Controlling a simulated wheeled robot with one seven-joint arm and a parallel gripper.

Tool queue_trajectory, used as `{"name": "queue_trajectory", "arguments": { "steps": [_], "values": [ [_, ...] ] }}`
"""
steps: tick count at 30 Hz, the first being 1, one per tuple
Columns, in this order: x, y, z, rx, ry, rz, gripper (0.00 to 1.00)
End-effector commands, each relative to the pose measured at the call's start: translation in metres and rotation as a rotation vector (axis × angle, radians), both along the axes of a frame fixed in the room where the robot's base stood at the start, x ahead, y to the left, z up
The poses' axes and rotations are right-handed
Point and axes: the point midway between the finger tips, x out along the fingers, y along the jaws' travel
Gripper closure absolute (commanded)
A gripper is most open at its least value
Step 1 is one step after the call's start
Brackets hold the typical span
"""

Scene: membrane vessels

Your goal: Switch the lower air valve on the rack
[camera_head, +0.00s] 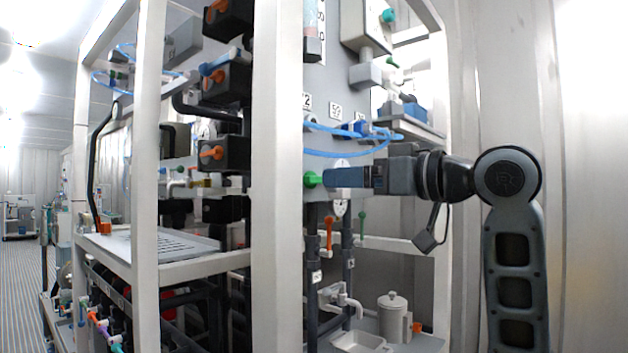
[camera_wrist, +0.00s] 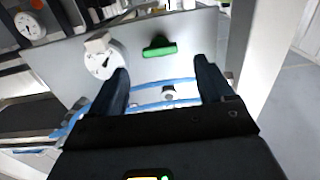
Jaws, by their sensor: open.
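A small green valve handle (camera_head: 312,179) sits on the grey panel of the rack (camera_head: 345,82), below the blue tubes. In the wrist view the green handle (camera_wrist: 159,49) lies crosswise, just beyond and between my fingertips. My gripper (camera_head: 328,178) reaches in from the right, with its tips close to the handle. In the wrist view my gripper (camera_wrist: 162,72) is open, its two dark fingers wide apart with nothing held. I cannot tell whether a finger touches the handle.
A white round gauge (camera_wrist: 103,60) is close beside one finger. Blue tubes (camera_head: 350,147) run across the panel above my gripper. A white rack post (camera_head: 277,180) stands left of the handle. Orange (camera_head: 328,232) and green (camera_head: 362,223) levers are below.

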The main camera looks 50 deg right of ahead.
Motion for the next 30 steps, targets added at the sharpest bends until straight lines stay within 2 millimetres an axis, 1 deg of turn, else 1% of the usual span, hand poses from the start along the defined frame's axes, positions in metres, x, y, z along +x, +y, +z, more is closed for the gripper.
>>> {"name": "queue_trajectory", "arguments": {
  "steps": [9,15,19,26,30],
  "values": [
    [0.047,0.002,0.000,0.002,0.002,0.002,0.19],
    [0.068,0.003,0.000,0.001,0.000,0.002,0.19],
    [0.073,0.003,-0.001,0.000,0.000,0.000,0.19],
    [0.073,0.003,-0.001,0.000,-0.001,-0.001,0.19],
    [0.073,0.003,-0.001,0.001,-0.001,0.000,0.33]
  ]
}}
